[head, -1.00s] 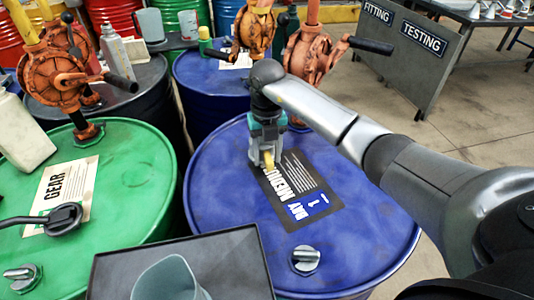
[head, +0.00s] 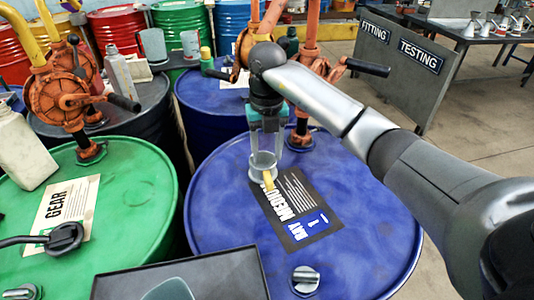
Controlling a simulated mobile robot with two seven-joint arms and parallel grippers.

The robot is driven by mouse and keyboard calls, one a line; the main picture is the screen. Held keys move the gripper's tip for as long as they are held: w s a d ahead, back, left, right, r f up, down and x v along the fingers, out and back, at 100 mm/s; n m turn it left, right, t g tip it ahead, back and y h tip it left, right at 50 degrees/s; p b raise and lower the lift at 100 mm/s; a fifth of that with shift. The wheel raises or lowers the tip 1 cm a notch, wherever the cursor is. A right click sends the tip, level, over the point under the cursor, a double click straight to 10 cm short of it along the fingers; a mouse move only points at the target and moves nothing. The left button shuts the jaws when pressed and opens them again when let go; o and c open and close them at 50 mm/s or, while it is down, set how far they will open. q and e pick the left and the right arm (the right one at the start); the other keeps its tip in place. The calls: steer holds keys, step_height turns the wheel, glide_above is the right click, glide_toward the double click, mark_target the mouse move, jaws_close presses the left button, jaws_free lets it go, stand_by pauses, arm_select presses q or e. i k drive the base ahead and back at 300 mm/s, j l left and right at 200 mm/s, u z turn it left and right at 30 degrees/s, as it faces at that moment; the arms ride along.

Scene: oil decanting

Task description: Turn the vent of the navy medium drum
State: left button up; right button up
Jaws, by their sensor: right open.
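The navy drum (head: 225,205) with the black "MEDIUM" bay 1 label (head: 300,207) stands in the centre foreground. Its vent, a small grey metal knob (head: 305,280), sits on the lid near the front edge. My right gripper (head: 263,173) points down over the lid beside the label, well behind the vent. Its fingers are apart with no drum part between them; a small yellow piece shows at their tips. I cannot tell its exact height above the lid. My left gripper is not in view.
An orange hand pump (head: 312,85) rises at the drum's back. A green drum (head: 130,190) with its own vent and pump stands left. A dark tray (head: 225,265) with a grey-green vessel (head: 168,291) covers the front edge. Clear floor lies right.

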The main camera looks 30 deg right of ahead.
mark_target(309, 279)
steer(key=k, duration=1.5)
